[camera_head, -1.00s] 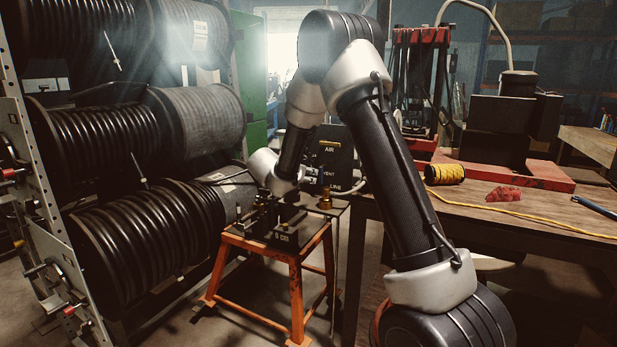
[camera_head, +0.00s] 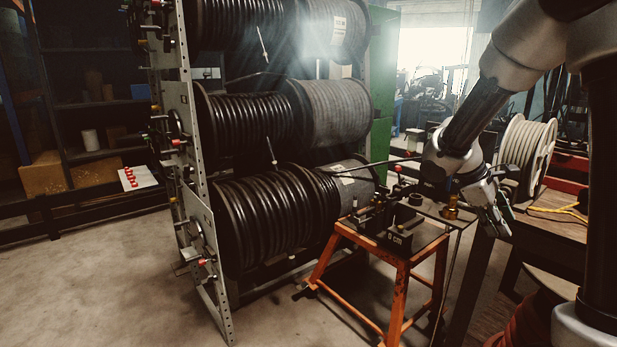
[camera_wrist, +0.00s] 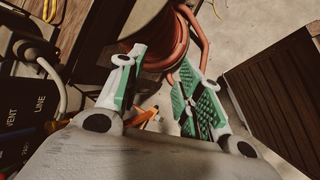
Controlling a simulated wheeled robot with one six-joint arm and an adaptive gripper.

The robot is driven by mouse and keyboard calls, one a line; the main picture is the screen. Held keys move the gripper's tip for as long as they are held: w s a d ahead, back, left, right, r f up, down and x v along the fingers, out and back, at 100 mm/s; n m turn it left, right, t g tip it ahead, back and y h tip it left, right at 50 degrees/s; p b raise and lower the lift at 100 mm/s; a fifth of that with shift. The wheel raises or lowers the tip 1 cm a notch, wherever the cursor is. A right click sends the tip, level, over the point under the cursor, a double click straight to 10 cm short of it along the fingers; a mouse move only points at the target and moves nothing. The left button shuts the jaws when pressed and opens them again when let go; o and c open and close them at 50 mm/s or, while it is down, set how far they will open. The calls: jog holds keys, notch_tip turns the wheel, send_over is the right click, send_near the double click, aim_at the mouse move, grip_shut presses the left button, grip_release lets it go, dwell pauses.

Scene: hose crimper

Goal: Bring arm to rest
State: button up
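My gripper (camera_head: 494,212) hangs at the right in the head view, beside the orange-legged stand and close to the workbench edge. In the wrist view my gripper (camera_wrist: 162,75) shows two fingers with green pads, spread apart with nothing held between them. My arm reaches in from the upper right of the head view, its wrist bent down. The wrist view looks past the fingers to a red coiled hose (camera_wrist: 183,50) and the floor.
A white reel (camera_head: 528,150) and the wooden workbench (camera_head: 550,228) are at right. Open floor (camera_head: 90,285) lies left.

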jog(key=s+a+r+m+t+y, duration=0.2)
jog(key=s+a+r+m+y, duration=0.1)
jog(key=s, duration=0.7)
jog(key=s+a+r+m+t+y, duration=0.3)
jog(key=s+a+r+m, duration=0.3)
jog(key=s, duration=0.5)
jog(key=shift+y, duration=0.7)
